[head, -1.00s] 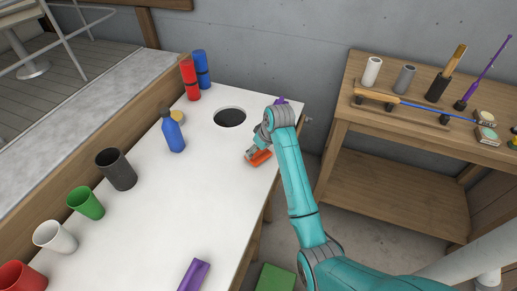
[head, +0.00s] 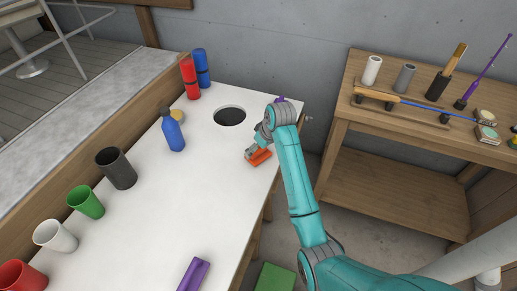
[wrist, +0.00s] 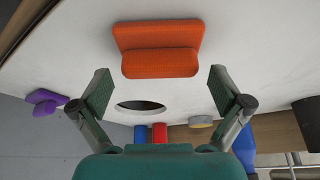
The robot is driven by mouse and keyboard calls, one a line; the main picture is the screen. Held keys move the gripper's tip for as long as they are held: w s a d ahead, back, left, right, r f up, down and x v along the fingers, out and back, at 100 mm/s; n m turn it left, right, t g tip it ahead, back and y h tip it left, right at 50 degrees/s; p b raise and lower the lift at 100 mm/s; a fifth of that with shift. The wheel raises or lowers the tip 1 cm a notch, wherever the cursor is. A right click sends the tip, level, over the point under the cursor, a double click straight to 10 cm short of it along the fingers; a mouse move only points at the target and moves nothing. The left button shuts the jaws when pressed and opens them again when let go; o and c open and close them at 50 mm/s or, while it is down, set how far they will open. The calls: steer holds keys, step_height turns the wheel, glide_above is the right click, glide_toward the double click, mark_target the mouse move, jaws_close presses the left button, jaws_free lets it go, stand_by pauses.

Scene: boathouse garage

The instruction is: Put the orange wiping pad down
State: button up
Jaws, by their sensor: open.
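The orange wiping pad (head: 260,157) lies on the white tabletop near its right edge, partly hidden by my gripper in the head view. In the wrist view the pad (wrist: 160,50) shows whole, a flat base with a raised grip bar, ahead of and between the fingers. My gripper (wrist: 160,90) is open, with a clear gap between each finger and the pad. In the head view my gripper (head: 252,152) is low over the table beside the pad.
The white table (head: 140,220) has a round hole (head: 230,117) beyond the pad. A blue bottle (head: 173,132), several cups and red and blue cylinders stand along its left and far side. A purple object (head: 193,274) lies near the front. A wooden shelf bench (head: 400,150) stands at right.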

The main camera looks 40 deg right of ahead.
steer(key=v, duration=1)
steer(key=shift+s+r, duration=0.2)
steer(key=shift+r, duration=0.15)
jaws_close()
stand_by(1.2)
